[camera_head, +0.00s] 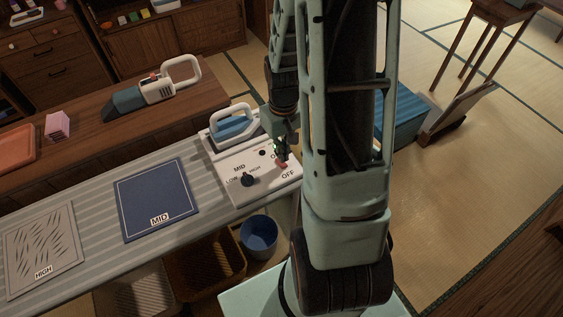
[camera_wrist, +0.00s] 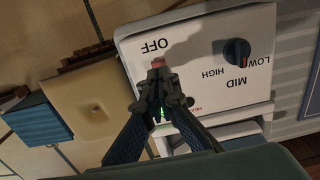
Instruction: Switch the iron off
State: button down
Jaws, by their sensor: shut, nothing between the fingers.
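The iron (camera_head: 233,124), white with a blue body, rests on its stand behind a white control panel (camera_head: 262,187) at the right end of the striped board. The panel has a black knob (camera_head: 247,180) marked LOW, MID and HIGH, and a red switch (camera_head: 282,164) near the word OFF. The knob (camera_wrist: 237,51) and switch (camera_wrist: 158,62) also show in the wrist view. My gripper (camera_wrist: 158,75) is shut and empty, its tips right at the switch. I cannot tell whether they touch it or which way the switch is set. The ON label is partly hidden.
A blue MID mat (camera_head: 157,199) and a pale HIGH cloth (camera_head: 44,248) lie on the board. A hand vacuum (camera_head: 155,88) and a pink box (camera_head: 58,125) are on the wooden counter behind. A blue bucket (camera_head: 258,237) and baskets stand below.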

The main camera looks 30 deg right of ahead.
jog(key=shift+f+b, duration=1.05)
jog(key=shift+f, duration=0.25)
dwell(0.4)
jog(key=shift+r+p, duration=2.7)
jog(key=shift+r, duration=0.85)
